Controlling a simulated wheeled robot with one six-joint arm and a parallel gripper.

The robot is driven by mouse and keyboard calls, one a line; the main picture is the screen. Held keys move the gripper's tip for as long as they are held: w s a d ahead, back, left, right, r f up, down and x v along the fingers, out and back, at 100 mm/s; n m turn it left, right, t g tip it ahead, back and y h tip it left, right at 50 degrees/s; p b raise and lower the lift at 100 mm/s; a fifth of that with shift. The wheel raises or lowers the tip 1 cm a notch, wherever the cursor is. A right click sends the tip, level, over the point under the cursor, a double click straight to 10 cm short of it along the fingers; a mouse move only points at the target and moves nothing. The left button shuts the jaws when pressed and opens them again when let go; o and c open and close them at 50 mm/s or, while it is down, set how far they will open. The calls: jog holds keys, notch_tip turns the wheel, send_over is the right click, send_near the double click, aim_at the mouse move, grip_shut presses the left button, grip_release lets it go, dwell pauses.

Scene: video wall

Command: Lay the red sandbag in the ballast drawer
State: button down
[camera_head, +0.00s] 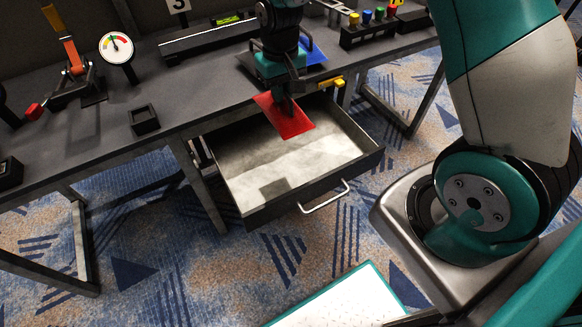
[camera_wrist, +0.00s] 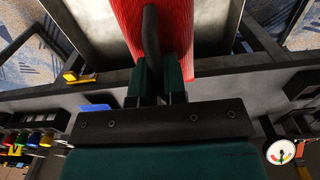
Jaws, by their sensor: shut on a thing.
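The red sandbag (camera_head: 283,117) hangs from my gripper (camera_head: 286,105) over the back part of the open ballast drawer (camera_head: 330,153). My gripper is shut on the bag's dark handle. In the wrist view the red sandbag (camera_wrist: 180,25) fills the top middle, with the gripper fingers (camera_wrist: 158,80) closed around the upright dark handle in front of it. The drawer is pulled out from under the table and its pale floor looks empty. I cannot tell how high the bag is above that floor.
The dark table (camera_head: 75,125) edge runs just behind the drawer. On it are a gauge (camera_head: 116,47), an orange lever (camera_head: 68,50), a small black tray (camera_head: 144,119) and several coloured knobs (camera_head: 367,17).

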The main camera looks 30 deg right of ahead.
jog(key=a+b, duration=0.6)
jog(key=b, duration=0.2)
notch_tip(320, 180, down, 21)
jog(key=b, duration=0.3)
jog(key=shift+d+r+b, duration=0.1)
jog(key=shift+r+b, duration=0.1)
jog(key=shift+b, duration=0.2)
jog(key=shift+f, duration=0.2)
jog(key=c, duration=1.2)
grip_release()
jog(key=shift+o, duration=0.2)
